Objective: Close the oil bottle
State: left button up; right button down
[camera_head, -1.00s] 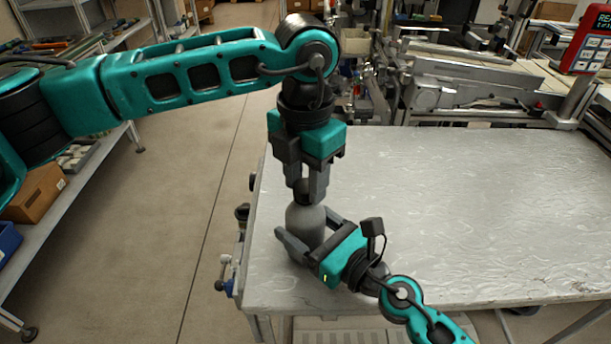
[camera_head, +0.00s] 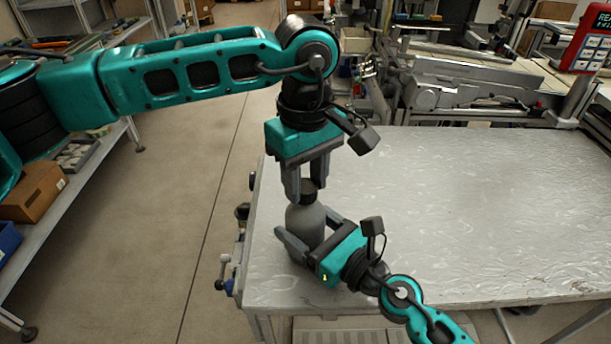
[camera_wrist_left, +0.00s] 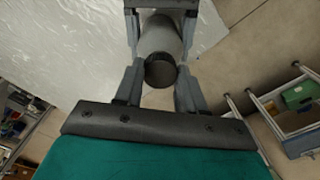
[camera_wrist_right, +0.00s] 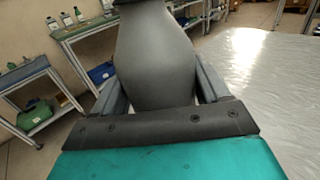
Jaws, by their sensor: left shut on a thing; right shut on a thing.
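The grey oil bottle (camera_head: 304,222) stands upright at the near left corner of the table. My right gripper (camera_head: 304,238) is shut around its body from the right; the right wrist view shows the bottle body (camera_wrist_right: 155,60) between the fingers. The black cap (camera_head: 308,188) is at the bottle's neck. My left gripper (camera_head: 306,192) points down from above and is shut on the cap, which also shows between its fingertips in the left wrist view (camera_wrist_left: 160,72). Whether the cap is fully seated cannot be told.
The metal table (camera_head: 450,220) is clear to the right of the bottle. Its left edge is close to the bottle, with a small clamp-like fitting (camera_head: 226,274) below. Machinery (camera_head: 450,90) stands behind the table, and shelving (camera_head: 75,160) is at the left.

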pick_arm(q)
jog(key=o, duration=1.2)
jog(key=shift+o, duration=0.2)
notch_tip(320, 180, up, 12)
pick_arm(e)
grip_release()
jog(key=shift+d, duration=0.1)
